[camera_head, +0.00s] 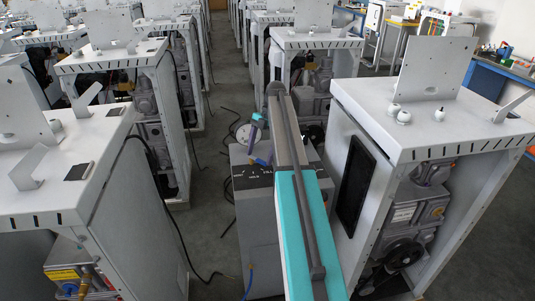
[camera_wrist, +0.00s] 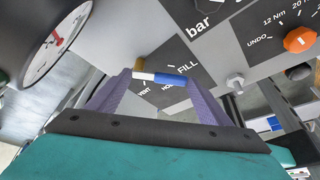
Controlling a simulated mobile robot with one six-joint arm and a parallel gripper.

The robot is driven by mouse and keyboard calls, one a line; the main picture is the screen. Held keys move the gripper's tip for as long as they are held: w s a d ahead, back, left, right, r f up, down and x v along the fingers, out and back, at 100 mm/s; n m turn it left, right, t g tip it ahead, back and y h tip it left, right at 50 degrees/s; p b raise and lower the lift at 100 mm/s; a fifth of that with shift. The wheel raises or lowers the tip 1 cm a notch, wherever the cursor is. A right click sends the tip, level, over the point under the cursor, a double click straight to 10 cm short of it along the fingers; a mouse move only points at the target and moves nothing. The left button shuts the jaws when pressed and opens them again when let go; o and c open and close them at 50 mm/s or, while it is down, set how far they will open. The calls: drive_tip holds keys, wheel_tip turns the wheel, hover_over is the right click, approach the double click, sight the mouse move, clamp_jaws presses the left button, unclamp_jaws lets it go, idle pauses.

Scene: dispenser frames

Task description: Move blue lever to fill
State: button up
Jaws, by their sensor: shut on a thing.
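The blue lever (camera_wrist: 172,79) is a small bar with a blue end, a white middle and a brass-coloured part at its left, on a dark dial plate. The plate carries the labels VENT, HOLD and FILL (camera_wrist: 187,69). The blue end lies close below the FILL label; the lever's exact angle is hard to tell. My gripper (camera_wrist: 158,76) has two purple fingers, one at each side of the lever, and is shut on it. In the head view the gripper (camera_head: 256,138) is at the grey dispenser's panel (camera_head: 251,181), partly hidden by my arm.
A round gauge (camera_wrist: 55,45) is close at the left in the wrist view. An orange knob (camera_wrist: 299,40) and a metal bolt (camera_wrist: 235,82) are at the right. A white frame cabinet (camera_head: 440,125) stands close right of my arm. Another cabinet (camera_head: 110,145) stands left across the aisle.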

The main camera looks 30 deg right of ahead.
drive_tip(key=shift+s+f, duration=0.15)
drive_tip(key=shift+s, duration=0.1)
drive_tip(key=o, duration=1.5)
drive_tip(key=shift+w, duration=0.1)
drive_tip(key=shift+v, duration=0.95)
drive_tip(key=p+v, duration=0.8)
drive_tip(key=v, duration=0.4)
drive_tip(key=shift+p, duration=0.4)
